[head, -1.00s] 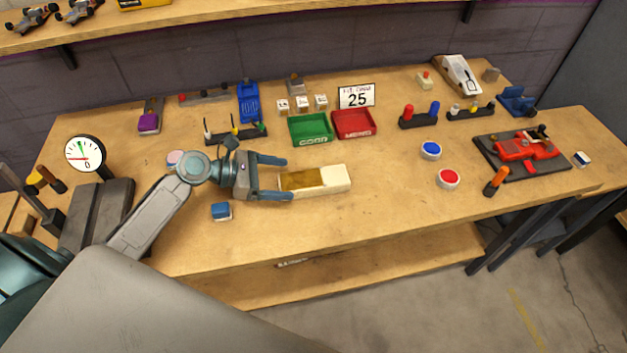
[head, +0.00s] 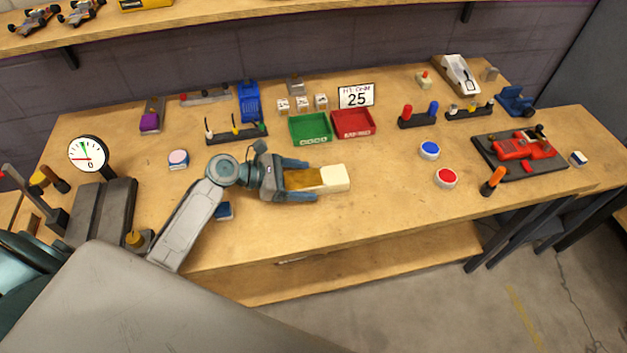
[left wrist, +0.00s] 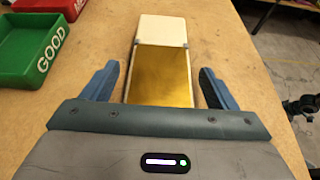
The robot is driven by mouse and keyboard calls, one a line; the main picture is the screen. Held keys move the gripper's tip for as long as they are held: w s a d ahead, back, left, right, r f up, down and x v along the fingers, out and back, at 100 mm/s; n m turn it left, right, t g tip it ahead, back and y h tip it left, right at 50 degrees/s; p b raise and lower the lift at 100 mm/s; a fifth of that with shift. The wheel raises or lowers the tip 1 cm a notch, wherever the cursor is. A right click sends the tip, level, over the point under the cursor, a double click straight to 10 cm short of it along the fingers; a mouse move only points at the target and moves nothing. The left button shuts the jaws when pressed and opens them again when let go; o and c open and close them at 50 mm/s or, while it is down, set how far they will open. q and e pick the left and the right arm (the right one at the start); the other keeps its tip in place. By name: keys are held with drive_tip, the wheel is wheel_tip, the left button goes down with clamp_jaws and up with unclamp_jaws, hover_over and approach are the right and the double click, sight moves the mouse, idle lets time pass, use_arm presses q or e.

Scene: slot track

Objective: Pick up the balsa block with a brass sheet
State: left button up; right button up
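The balsa block (head: 336,179) is a pale long block with a brass sheet (head: 302,179) on its near part. It lies on the workbench in the middle front of the head view. My left gripper (head: 312,180) is open, its two blue fingers on either side of the brass part. In the left wrist view the block (left wrist: 161,30) and brass sheet (left wrist: 157,78) lie between the open fingers (left wrist: 157,84), with a gap on both sides. The gripper's palm hides the near end of the block. My right gripper is not in view.
The green GOOD tray (head: 311,129) and the red tray (head: 353,124) stand behind the block. A blue block (head: 224,211) lies beside my left arm. Blue (head: 430,150) and red (head: 446,177) buttons are to the right. The bench's front edge is close; bare bench lies right of the block.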

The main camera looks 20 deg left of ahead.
use_arm(q)
drive_tip(key=c, duration=0.9)
drive_tip(key=shift+c, duration=0.2)
